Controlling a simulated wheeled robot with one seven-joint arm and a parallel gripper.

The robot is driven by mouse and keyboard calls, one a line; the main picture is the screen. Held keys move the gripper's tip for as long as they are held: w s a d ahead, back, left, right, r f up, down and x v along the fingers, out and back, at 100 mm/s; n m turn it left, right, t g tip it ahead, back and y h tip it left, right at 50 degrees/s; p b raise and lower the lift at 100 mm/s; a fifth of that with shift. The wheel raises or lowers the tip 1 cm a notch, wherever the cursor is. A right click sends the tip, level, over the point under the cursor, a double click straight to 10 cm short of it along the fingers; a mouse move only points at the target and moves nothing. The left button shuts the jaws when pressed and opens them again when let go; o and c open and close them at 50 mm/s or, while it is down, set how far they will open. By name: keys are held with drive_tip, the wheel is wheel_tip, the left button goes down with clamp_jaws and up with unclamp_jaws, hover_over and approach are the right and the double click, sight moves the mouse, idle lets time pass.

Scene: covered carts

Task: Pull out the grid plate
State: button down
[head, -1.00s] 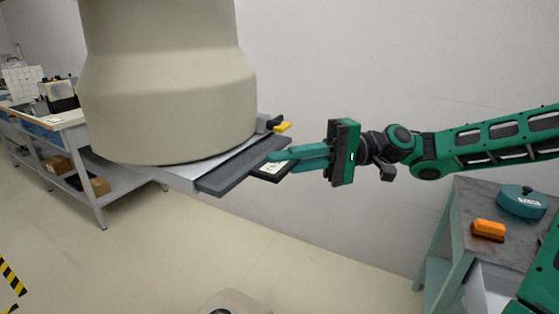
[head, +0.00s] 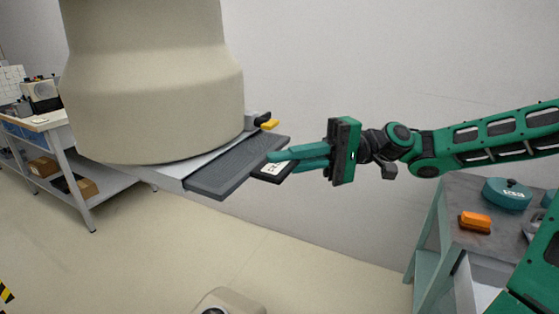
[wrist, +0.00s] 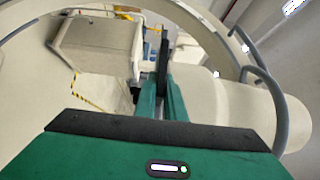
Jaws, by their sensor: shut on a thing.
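The grid plate (head: 238,167) is a flat dark grey slab that sticks out from under the large beige housing (head: 155,90) in the head view. Its far part is hidden under the housing. A black tab with a white label (head: 273,171) is at its right end. My gripper (head: 280,158) reaches in from the right, its green fingers shut on the plate at this end. In the wrist view the fingers (wrist: 162,98) close on a thin dark edge (wrist: 163,58), seen nearly edge-on.
A yellow-tipped lever (head: 268,124) sits just behind the plate. A grey cart with an orange block (head: 475,222) and a green round case (head: 507,194) stands at the right. A workbench (head: 62,120) is at the far left.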

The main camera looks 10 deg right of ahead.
drive_tip(key=s+d, duration=1.2)
drive_tip(key=d, duration=0.3)
drive_tip(key=shift+d, duration=0.15)
idle(6.3)
